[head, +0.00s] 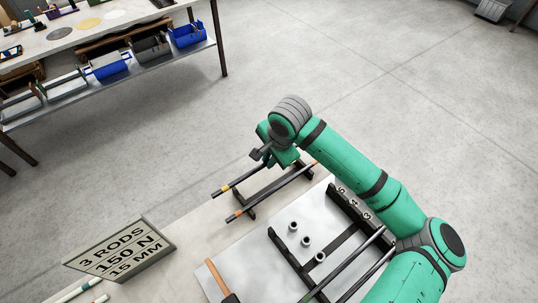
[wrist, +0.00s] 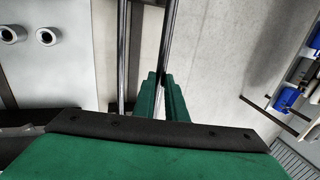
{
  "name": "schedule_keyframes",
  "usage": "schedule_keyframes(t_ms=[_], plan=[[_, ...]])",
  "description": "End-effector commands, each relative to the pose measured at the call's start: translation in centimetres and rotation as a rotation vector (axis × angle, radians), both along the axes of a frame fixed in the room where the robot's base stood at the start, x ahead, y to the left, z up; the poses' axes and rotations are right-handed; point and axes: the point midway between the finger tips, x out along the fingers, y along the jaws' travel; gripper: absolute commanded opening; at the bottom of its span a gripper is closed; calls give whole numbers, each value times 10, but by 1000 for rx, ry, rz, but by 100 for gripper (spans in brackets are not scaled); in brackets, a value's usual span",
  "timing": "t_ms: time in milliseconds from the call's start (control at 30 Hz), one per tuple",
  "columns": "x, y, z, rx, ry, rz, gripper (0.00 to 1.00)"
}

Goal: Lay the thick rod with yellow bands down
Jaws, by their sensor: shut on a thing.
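The thick rod with yellow bands (head: 238,182) is dark, with a yellow band near its left end. It runs up to the right, under my gripper. My gripper (wrist: 161,95) is shut on this rod, which shows between the green fingers in the wrist view (wrist: 169,40). The rod lies level over a black two-post rack (head: 246,206). I cannot tell whether it touches the rack. In the head view my wrist hides the fingers and the rod's far part.
A dark rod with orange bands (head: 270,193) lies parallel on the same rack, close beside. A pale plate (head: 278,238) holds several grey rings and a black numbered fixture (head: 349,204) with more rods. A sign (head: 118,250) stands left. A shelved bench (head: 150,58) is farther off.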

Motion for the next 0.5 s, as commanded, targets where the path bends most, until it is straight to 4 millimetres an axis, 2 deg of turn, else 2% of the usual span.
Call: schedule_keyframes(t_ms=[500], plan=[[0, 0, -44, 0, 0, 0, 0]])
